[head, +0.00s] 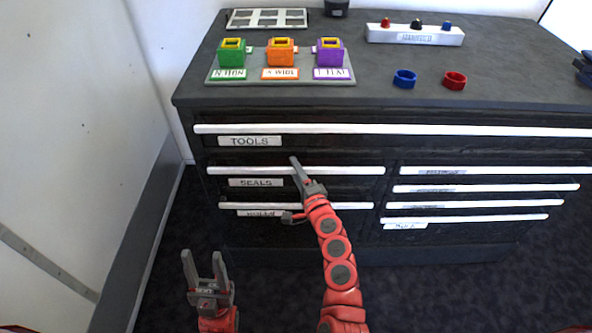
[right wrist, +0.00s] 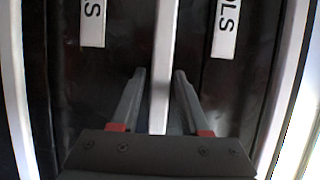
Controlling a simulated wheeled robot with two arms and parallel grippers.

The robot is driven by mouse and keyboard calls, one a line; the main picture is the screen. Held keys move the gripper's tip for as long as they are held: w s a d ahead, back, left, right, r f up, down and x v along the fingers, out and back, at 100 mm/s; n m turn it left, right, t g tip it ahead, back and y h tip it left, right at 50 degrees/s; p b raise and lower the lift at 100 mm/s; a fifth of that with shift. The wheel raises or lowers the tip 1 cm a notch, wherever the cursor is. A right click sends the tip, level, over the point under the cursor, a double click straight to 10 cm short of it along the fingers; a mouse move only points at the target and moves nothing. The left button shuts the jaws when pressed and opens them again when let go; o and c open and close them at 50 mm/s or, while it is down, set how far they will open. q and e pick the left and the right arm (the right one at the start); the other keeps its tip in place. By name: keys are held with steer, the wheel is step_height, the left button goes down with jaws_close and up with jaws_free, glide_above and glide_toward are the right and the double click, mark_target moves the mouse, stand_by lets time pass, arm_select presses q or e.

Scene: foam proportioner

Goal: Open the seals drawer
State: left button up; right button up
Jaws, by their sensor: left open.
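The seals drawer (head: 215,184) is on the left of the dark cabinet, below the tools drawer, and looks closed. Its long white handle bar (head: 245,171) runs across its top edge; a "SEALS" label (head: 256,183) sits under it. My right gripper (head: 297,165) is at this bar. In the right wrist view its two fingers (right wrist: 159,76) are apart, one on each side of the bar (right wrist: 163,60), with visible gaps. My left gripper (head: 203,255) is open and empty, low at the left, away from the cabinet.
The tools drawer bar (head: 450,130) runs just above. Another drawer bar (head: 250,205) lies just below. Several narrower drawers (head: 480,188) are on the right. Coloured blocks stand on a grey tray (head: 270,79) on top. A white wall (head: 70,150) is at the left.

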jaws_close()
stand_by(1.2)
